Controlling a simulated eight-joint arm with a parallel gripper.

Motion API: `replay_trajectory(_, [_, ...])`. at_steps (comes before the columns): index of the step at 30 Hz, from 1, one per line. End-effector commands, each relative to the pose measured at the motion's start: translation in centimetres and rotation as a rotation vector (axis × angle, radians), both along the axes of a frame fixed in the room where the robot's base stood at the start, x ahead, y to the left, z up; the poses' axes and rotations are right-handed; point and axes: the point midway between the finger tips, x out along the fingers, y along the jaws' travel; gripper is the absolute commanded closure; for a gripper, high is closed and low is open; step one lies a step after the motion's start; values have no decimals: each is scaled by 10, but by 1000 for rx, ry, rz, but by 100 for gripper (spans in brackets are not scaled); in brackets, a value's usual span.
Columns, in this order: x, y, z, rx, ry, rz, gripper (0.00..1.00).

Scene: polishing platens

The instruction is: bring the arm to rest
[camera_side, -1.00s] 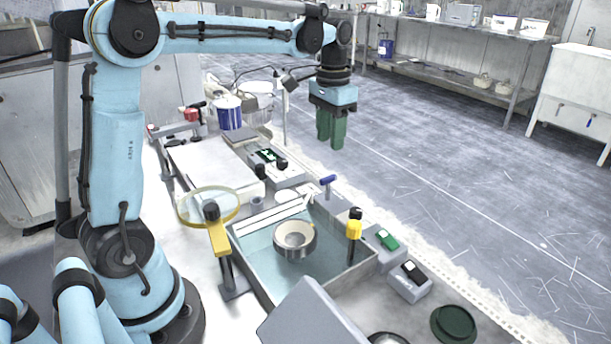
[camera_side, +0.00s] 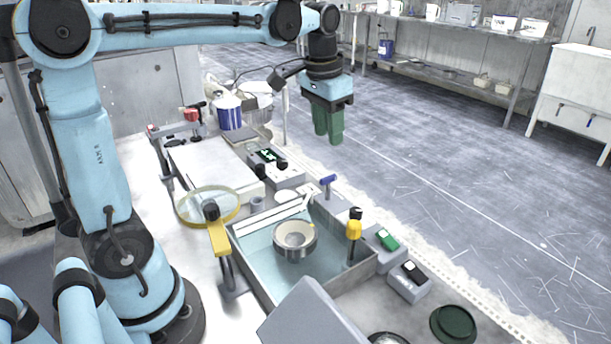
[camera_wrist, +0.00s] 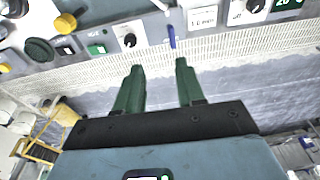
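My gripper (camera_side: 329,124) hangs in the air with its green fingers pointing down, above and beyond the far side of the bench. In the wrist view the two green fingers of my gripper (camera_wrist: 158,85) stand apart with nothing between them, so it is open and empty. My light blue arm stretches out from the left of the side view. No object touches the fingers.
Below stand a water-filled tray (camera_side: 258,262) with a metal ring (camera_side: 295,241), a yellow-topped post (camera_side: 354,229), a yellow-rimmed disc (camera_side: 190,218) and a control box (camera_side: 277,170). A blue-striped can (camera_side: 229,113) stands behind. The air around my gripper is clear.

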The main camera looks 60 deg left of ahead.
Motion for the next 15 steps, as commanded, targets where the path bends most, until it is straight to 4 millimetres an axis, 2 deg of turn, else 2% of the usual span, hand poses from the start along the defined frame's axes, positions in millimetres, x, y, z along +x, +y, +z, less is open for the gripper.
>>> replay_trajectory(1, [-11, -8, -2, 4, -38, -3, 62])
replay_trajectory(8, [-49, -35, -19, 8, -213, -1, 62])
replay_trajectory(15, [-85, -55, -49, -9, -385, 1, 62])
